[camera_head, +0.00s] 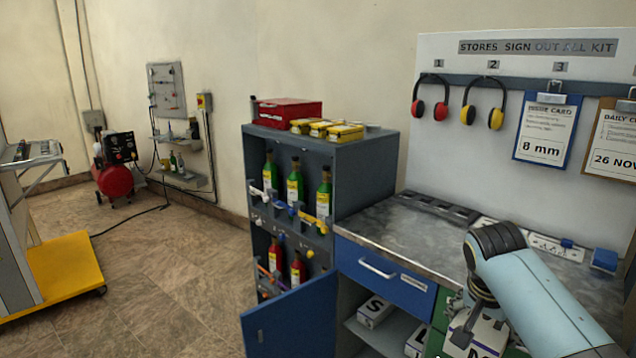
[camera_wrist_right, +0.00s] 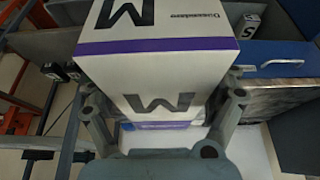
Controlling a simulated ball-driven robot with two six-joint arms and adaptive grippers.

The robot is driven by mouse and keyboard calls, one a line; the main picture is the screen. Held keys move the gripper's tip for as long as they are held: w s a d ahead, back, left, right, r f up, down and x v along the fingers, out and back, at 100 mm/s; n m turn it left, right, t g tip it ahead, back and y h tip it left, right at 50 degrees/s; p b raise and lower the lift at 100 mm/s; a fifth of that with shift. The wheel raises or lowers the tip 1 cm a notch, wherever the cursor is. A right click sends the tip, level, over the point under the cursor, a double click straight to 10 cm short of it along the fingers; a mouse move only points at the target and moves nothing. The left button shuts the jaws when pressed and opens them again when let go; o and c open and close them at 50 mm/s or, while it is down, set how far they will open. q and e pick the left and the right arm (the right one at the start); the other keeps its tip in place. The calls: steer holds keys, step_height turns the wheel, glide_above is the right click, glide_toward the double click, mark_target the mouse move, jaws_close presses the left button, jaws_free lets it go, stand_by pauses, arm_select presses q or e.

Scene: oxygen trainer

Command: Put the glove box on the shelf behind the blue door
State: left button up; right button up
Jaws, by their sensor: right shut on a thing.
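My right gripper (camera_wrist_right: 163,108) is shut on a white glove box (camera_wrist_right: 155,58) with a purple stripe and a black M. In the head view my right gripper (camera_head: 470,325) is low at the right, partly hidden by my arm, with the held box (camera_head: 486,338) below it. The blue door (camera_head: 293,320) stands open at the bottom centre. The shelf (camera_head: 392,333) in the opened cupboard, under the blue drawer, holds a white box marked S (camera_head: 374,311) and another white box (camera_head: 417,341). The held box is to the right of these. My left gripper is not in view.
The blue drawer (camera_head: 385,272) with its handle is shut above the cupboard opening. The worktop (camera_head: 400,228) is above it. A grey bottle rack (camera_head: 350,175) stands to the left.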

step_height(320, 180, down, 4)
steer(key=b, duration=0.3)
steer(key=shift+f, duration=0.2)
step_height(320, 180, down, 16)
steer(key=b, duration=1.5)
steer(key=shift+s, duration=0.25)
steer(key=shift+r, duration=0.1)
